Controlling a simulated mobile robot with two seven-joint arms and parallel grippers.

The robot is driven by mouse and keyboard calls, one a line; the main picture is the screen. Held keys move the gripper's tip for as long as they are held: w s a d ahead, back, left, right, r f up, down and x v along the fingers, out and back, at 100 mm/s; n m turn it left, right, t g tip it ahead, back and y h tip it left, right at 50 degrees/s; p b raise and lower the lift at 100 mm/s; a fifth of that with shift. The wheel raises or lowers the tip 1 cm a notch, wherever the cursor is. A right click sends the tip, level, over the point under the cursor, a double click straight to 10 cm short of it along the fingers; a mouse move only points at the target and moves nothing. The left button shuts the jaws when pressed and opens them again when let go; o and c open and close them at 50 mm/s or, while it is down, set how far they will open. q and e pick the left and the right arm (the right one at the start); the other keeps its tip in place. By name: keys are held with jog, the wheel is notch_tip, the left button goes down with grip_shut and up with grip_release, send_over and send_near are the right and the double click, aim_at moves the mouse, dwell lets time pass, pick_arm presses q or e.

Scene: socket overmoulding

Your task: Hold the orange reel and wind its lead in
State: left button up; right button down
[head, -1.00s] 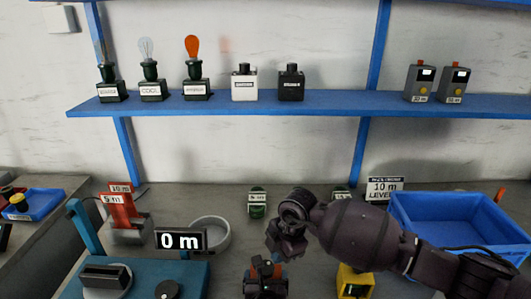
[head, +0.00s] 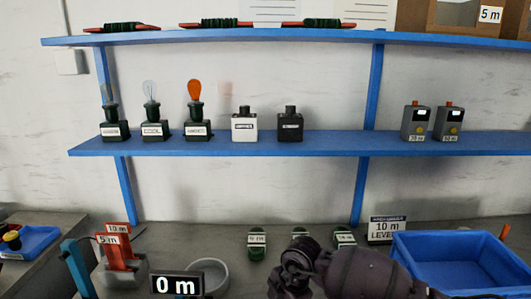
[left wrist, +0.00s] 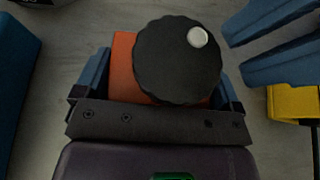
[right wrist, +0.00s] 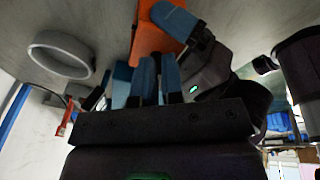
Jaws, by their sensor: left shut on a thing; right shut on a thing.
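The orange reel (left wrist: 121,68) shows in the left wrist view with its round black knob (left wrist: 165,70) and a pale round spot on it. My left gripper (left wrist: 160,85) is shut on the reel's body, a blue finger on each side. The right wrist view shows the orange reel (right wrist: 151,40) too, held by the left gripper. My right gripper (right wrist: 158,62) has its blue fingers nearly together beside the reel, apart from the knob in the left wrist view; what is between them is not clear. The reel's lead cannot be made out. Both gripper tips are below the head view.
A "0 m" display (head: 178,285) stands front left by a grey ring (head: 214,272). A red stand (head: 120,255) is at the left, a blue bin (head: 465,258) at the right. A yellow thing (left wrist: 293,103) lies near the reel. Shelves (head: 320,143) cross the back wall.

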pick_arm(q)
jog(key=shift+w+a+f, duration=0.1)
jog(key=shift+a+f, duration=0.05)
jog(key=shift+a, duration=0.05)
pick_arm(e)
jog(key=shift+s+d+f, duration=0.25)
jog(key=shift+s+f, duration=0.15)
jog(key=shift+f, duration=0.2)
pick_arm(q)
jog(key=shift+d+f, duration=0.1)
jog(key=shift+f, duration=0.05)
pick_arm(e)
jog(key=a+v, duration=0.1)
jog(key=v, duration=0.5)
jog(key=shift+r, duration=0.3)
jog(key=shift+a, duration=0.1)
pick_arm(q)
jog(key=o, duration=0.7)
